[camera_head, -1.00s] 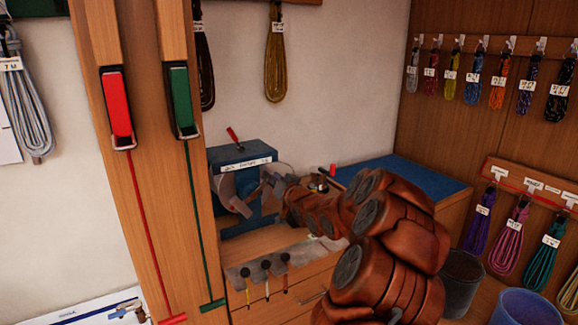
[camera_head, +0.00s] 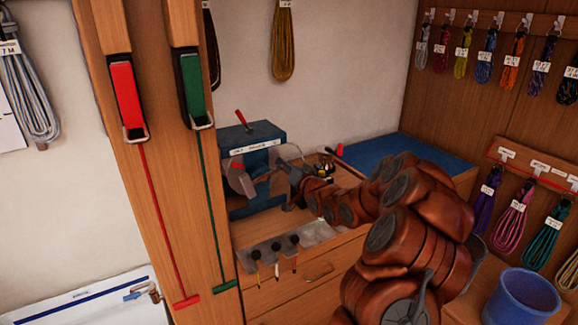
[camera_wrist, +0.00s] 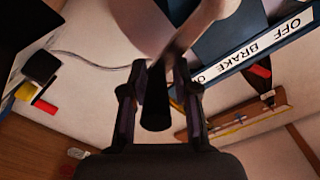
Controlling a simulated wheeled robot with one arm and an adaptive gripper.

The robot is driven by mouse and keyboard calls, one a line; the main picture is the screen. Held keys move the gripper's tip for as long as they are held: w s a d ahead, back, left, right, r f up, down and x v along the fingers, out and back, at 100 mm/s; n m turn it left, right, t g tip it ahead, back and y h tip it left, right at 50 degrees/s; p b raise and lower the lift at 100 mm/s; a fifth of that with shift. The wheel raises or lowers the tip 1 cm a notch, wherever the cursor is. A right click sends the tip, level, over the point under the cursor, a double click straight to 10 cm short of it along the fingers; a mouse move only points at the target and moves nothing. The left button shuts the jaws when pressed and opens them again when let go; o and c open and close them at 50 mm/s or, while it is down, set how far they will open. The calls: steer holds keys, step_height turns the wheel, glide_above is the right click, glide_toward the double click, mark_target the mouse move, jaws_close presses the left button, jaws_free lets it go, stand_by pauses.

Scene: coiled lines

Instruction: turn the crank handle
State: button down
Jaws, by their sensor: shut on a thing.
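The blue winding machine (camera_head: 239,138) stands on the wooden bench, with a white label and a red lever on top. It also shows in the wrist view (camera_wrist: 225,25), where its label reads "OFF BRAKE". Translucent discs (camera_head: 240,178) are on its front side. The crank's dark handle (camera_wrist: 155,108) lies between my fingers in the wrist view. My gripper (camera_wrist: 158,92) is shut on it. In the head view, my gripper (camera_head: 284,183) is at the machine's right front, and my arm reaches in from the lower right. The crank is mostly hidden there.
A wooden post with a red lever (camera_head: 127,95) and a green lever (camera_head: 194,97) stands left of the machine. Several tools hang at the bench's front edge. A blue mat (camera_head: 415,150) lies right, a blue bucket (camera_head: 523,297) lower right. Coiled lines hang on the walls.

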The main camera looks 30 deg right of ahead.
steer(key=shift+a+f, duration=0.1)
steer(key=shift+f, duration=0.05)
steer(key=c, duration=1.1)
jaws_free()
steer(key=shift+s, duration=0.1)
steer(key=shift+s, duration=5.95)
